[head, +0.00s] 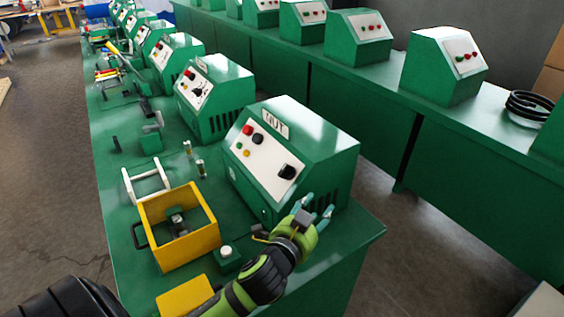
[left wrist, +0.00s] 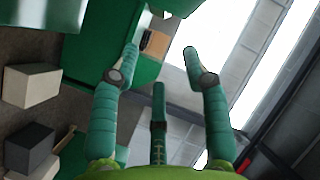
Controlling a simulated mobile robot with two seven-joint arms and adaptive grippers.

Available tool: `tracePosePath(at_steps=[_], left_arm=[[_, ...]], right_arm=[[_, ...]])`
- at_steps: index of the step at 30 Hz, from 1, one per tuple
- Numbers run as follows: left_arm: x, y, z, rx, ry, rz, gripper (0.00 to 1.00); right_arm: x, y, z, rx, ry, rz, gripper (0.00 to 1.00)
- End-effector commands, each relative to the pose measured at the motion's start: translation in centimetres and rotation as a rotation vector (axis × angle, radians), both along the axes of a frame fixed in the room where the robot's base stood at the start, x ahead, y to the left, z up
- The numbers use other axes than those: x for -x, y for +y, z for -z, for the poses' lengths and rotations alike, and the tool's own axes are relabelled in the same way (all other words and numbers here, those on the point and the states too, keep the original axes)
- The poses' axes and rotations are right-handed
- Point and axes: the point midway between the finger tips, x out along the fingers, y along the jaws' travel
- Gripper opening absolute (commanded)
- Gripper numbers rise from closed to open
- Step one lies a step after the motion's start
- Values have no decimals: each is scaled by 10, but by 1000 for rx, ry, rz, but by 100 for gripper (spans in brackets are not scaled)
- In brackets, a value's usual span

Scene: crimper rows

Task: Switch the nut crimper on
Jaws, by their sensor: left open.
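The nut crimper is the nearest green box (head: 310,150), with a sloped top and a label reading NUT. Its pale front panel (head: 262,160) has a red button (head: 248,130), a black knob (head: 257,139), small green and yellow buttons, and a black rotary switch (head: 287,172) at the lower right. I cannot read the switch's setting. My left gripper (head: 315,208) is just below and right of that switch, in front of the crimper's lower vented side. In the left wrist view its three teal fingers (left wrist: 160,75) are spread and empty. My right gripper is not in view.
A yellow open-topped box (head: 165,260) stands on the green bench left of my left arm. A white-topped button (head: 226,252) is close to my left wrist. More green machines (head: 213,93) line the bench behind. A second bench (head: 440,150) runs along the right.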

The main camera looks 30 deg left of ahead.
Motion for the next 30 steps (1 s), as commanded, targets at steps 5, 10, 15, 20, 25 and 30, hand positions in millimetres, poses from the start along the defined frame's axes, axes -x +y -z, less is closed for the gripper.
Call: tracePosePath(at_steps=[5,10,15,20,25,30], left_arm=[[-47,-47,-116,-390,-478,274,46],[-47,-111,-164,-883,-819,635,46],[-49,-121,-133,-1423,-893,1045,46],[-65,-46,-88,-1865,-642,1424,46],[-68,68,-77,-2085,-202,1695,46],[-56,136,-84,-2115,94,1812,46]], right_arm=[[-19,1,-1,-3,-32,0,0],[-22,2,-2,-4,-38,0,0],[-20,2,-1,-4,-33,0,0],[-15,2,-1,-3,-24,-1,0],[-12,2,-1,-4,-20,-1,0],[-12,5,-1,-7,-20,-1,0]])
